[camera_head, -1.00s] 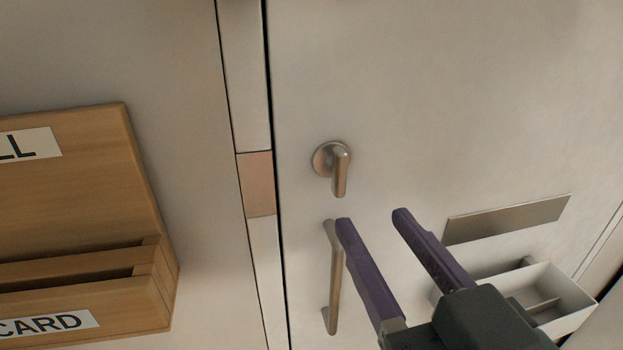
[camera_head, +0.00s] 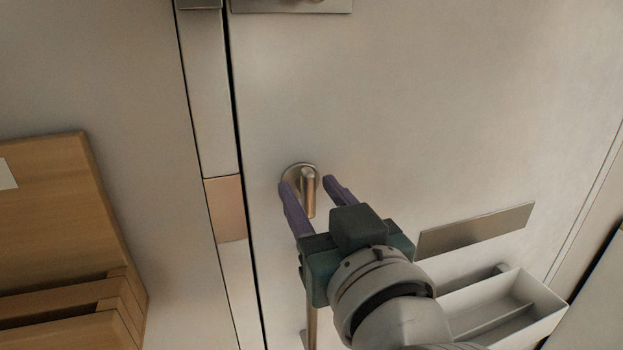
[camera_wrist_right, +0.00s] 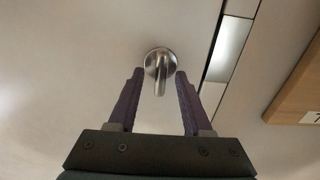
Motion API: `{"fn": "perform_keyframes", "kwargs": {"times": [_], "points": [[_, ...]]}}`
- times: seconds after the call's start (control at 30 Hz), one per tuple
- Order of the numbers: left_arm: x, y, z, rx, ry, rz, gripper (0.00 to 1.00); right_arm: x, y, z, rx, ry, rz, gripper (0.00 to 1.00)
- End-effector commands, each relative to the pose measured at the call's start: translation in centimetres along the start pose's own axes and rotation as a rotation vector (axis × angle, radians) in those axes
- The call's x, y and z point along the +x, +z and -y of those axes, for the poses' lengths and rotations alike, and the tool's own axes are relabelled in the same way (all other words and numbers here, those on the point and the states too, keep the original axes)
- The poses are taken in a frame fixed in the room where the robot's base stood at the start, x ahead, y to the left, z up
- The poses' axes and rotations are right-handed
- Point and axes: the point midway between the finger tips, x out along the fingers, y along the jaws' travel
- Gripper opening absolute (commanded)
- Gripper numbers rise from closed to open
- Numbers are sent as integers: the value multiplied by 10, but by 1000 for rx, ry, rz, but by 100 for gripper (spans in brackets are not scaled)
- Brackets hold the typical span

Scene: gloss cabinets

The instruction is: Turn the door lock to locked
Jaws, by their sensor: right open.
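The door lock (camera_head: 308,190) is a round metal rosette with a short lever that hangs straight down on the pale door (camera_head: 430,110). It also shows in the right wrist view (camera_wrist_right: 159,68), with the lever pointing down between the fingers. My right gripper (camera_head: 305,182) is open, its two purple fingers on either side of the lever. In the right wrist view my right gripper (camera_wrist_right: 155,72) shows a gap on each side of the lever. My left gripper is not in view.
Below the lock, my right arm partly hides a vertical pull handle (camera_head: 312,328). A metal plate (camera_head: 475,230) and a white open box (camera_head: 545,298) are at the lower right. A wooden rack (camera_head: 45,200) is at the left.

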Motion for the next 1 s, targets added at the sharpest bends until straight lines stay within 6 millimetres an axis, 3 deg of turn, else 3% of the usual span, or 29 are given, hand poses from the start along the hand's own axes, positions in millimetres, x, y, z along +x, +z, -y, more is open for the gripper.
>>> {"fn": "perform_keyframes", "kwargs": {"times": [0.1, 0.53, 1.0], "points": [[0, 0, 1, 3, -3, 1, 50, 0, 0, 0, 0, 0, 0, 48], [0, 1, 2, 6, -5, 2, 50, 0, 0, 0, 0, 0, 0, 0], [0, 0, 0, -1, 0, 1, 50, 0, 0, 0, 0, 0, 0, 0]]}}
